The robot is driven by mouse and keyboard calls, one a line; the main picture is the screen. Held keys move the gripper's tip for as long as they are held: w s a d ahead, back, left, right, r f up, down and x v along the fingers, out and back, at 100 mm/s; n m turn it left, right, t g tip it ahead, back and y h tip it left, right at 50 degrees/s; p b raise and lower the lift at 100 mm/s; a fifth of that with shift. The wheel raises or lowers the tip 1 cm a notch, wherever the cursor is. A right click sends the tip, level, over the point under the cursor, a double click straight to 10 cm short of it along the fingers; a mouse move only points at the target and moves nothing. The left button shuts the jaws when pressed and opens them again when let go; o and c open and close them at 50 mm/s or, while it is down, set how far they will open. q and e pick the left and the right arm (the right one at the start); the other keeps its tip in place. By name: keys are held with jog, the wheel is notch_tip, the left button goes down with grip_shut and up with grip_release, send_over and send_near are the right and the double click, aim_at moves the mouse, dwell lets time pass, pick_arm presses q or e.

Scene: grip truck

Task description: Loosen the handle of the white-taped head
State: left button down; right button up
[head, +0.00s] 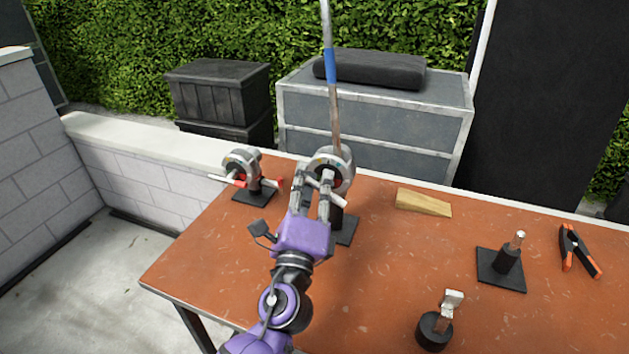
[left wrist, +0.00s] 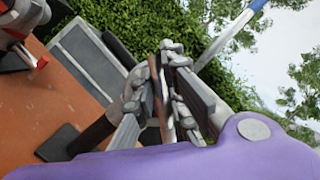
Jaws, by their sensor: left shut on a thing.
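A grip head (head: 343,163) of grey metal stands on a black post and plate near the table's back edge, with a long upright rod through it. Its pale, whitish handle (head: 336,200) crosses its front. My left gripper (head: 318,178) is at the front of this head, its fingers closed around the handle and partly hiding it. In the left wrist view the fingers (left wrist: 165,88) are close together with a thin bar between them; the tape cannot be made out there. My right gripper is out of view.
A second head with red-marked handles (head: 241,165) stands close on the left. A wooden wedge (head: 424,204), a black stand with a pin (head: 503,265), an orange-tipped clamp (head: 577,250) and a small round-based piece (head: 434,330) lie to the right. The table's (head: 205,265) front left is clear.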

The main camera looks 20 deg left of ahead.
pick_arm(q)
jog(key=shift+a+f+n+g+y, duration=0.3)
jog(key=shift+f+n+y, duration=0.2)
jog(key=shift+f+n, duration=0.25)
jog(key=shift+f, duration=0.1)
jog(key=c, duration=1.6)
grip_release()
jog(key=shift+o, duration=0.3)
jog(key=shift+r, duration=0.25)
jog(key=shift+d+r, duration=0.1)
jog(key=v, duration=1.2)
